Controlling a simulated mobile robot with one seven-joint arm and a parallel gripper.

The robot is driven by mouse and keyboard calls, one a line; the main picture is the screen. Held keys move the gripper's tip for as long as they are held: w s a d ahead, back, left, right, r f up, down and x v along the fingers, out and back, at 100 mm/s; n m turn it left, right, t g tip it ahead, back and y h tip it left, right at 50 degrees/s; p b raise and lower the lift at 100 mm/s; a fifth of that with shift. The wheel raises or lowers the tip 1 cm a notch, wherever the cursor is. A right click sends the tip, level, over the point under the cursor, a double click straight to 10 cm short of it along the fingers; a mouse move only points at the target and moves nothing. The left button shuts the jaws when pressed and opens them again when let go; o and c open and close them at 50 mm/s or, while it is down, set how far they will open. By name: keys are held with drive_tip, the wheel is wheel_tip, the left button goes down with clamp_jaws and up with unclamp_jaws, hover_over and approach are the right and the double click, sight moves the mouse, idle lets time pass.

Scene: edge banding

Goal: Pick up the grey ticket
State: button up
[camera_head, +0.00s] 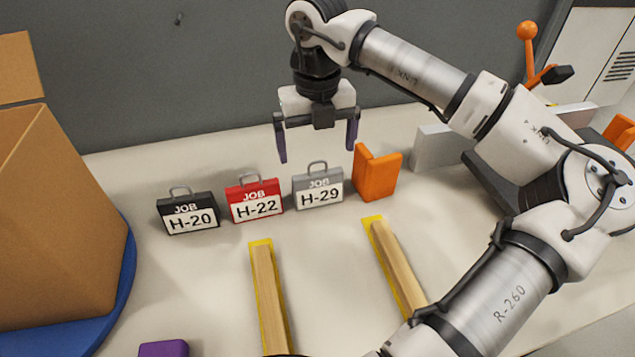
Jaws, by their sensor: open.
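The grey ticket (319,188) stands upright on the pale worktop, marked JOB H-29, with a small grey loop handle on top. It is the rightmost of three tickets in a row. The red ticket (255,200), marked H-22, stands to its left, and the black ticket (188,212), marked H-20, is further left. My gripper (318,151) is open and empty, pointing down. Its two purple-grey fingers are spread wide, and in the picture they sit just above the grey ticket's handle, one to each side. I cannot tell the exact height gap.
An orange block (377,174) stands close to the right of the grey ticket. Two wooden strips (268,300) on yellow markings lie in front. A cardboard box (55,220) on a blue round base (118,290) fills the left. A grey wall (180,80) rises behind.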

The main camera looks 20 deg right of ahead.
sight(318, 173)
drive_tip(key=f, duration=0.3)
drive_tip(key=f+p, duration=0.1)
drive_tip(key=f, duration=0.2)
drive_tip(key=f+p, duration=0.1)
drive_tip(key=f, duration=0.2)
drive_tip(key=shift+w+d, duration=0.1)
drive_tip(key=shift+w, duration=0.15)
drive_tip(key=shift+c, duration=0.3)
drive_tip(key=c, duration=0.6)
drive_tip(key=shift+r, duration=0.1)
wheel_tip(318, 173, up, 20)
drive_tip(key=shift+f+b, duration=0.1)
drive_tip(key=shift+b, duration=1.15)
